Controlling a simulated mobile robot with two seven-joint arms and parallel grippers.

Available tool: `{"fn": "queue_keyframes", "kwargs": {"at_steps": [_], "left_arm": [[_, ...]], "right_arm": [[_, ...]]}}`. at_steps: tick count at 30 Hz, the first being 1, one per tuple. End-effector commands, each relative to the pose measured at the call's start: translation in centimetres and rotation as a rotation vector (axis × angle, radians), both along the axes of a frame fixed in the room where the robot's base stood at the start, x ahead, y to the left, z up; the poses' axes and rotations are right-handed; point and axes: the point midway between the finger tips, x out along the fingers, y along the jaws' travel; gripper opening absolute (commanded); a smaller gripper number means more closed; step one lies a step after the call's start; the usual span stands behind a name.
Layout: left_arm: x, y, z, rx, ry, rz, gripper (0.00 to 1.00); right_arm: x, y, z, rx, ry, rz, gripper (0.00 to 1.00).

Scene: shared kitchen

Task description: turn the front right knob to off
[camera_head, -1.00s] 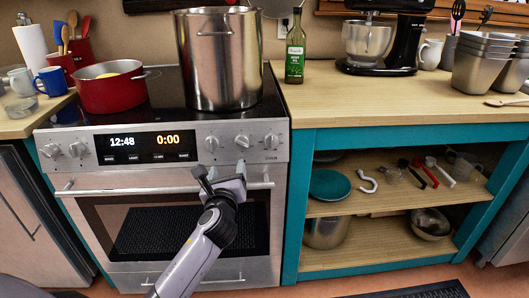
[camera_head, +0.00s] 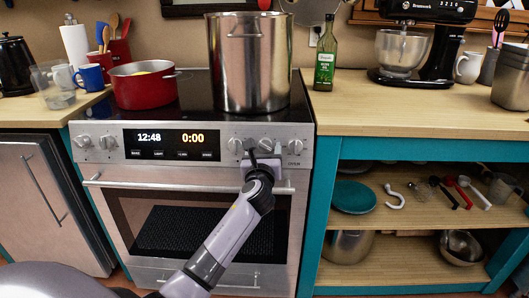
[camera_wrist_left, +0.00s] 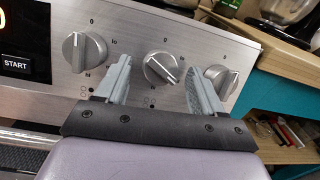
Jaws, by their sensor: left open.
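The stove's control panel (camera_head: 120,142) carries several silver knobs. Right of the display are three: a left knob (camera_wrist_left: 84,52), a middle knob (camera_wrist_left: 160,68) and a right knob (camera_wrist_left: 221,80). The middle knob's pointer is turned sideways, away from the 0 above it; the left knob's pointer looks upright. My left gripper (camera_head: 262,157) is open at the panel. In the left wrist view its fingers (camera_wrist_left: 160,78) lie on either side of the middle knob; I cannot tell whether they touch it. My right gripper is out of view.
A tall steel pot (camera_head: 250,65) and a red pot (camera_head: 143,88) stand on the cooktop above. The oven door handle (camera_head: 170,187) runs below the knobs. An olive oil bottle (camera_head: 325,58) stands on the right counter, over a teal open shelf (camera_head: 325,215).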

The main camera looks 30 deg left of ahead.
Motion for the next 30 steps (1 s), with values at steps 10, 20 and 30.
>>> {"fn": "queue_keyframes", "kwargs": {"at_steps": [10,20,30], "left_arm": [[0.53,0.36,0.03,0.000,0.000,0.001,0.68],[0.51,0.33,0.01,-0.001,0.000,0.000,0.13],[0.57,0.24,-0.09,-0.060,-0.038,0.021,0.13]], "right_arm": [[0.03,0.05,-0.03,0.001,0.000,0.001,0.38],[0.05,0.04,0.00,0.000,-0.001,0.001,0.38],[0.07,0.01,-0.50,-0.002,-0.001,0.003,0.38]]}}
